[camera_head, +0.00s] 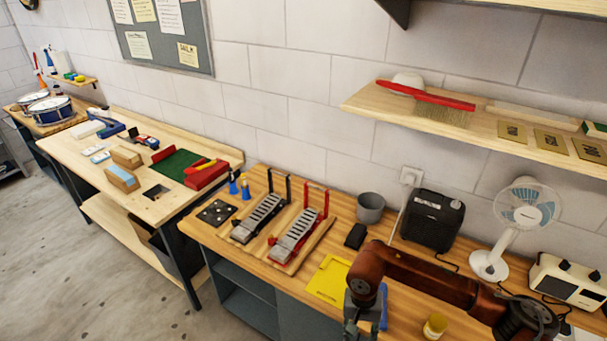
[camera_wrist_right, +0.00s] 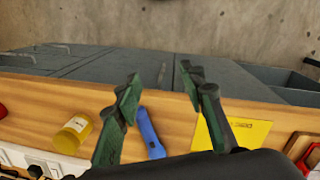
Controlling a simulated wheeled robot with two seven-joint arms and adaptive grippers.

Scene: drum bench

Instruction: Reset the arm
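My right arm (camera_head: 430,273) comes in from the right of the head view, reaching over the front of the near wooden bench. My right gripper (camera_wrist_right: 161,88) is open in the right wrist view, its two green-tipped fingers apart with nothing between them. In the head view my right gripper (camera_head: 360,318) is cut by the bottom edge. It hangs by the bench front, beside a yellow sheet (camera_head: 328,281) and a partly hidden blue object (camera_head: 384,308). My left gripper is not in view.
Two drum pedals (camera_head: 296,233) on a board, a grey cup (camera_head: 370,208), a black amplifier (camera_head: 432,220) and a white fan (camera_head: 495,256) occupy the bench. A shelf (camera_head: 470,116) hangs above. The floor (camera_head: 85,265) at left is clear.

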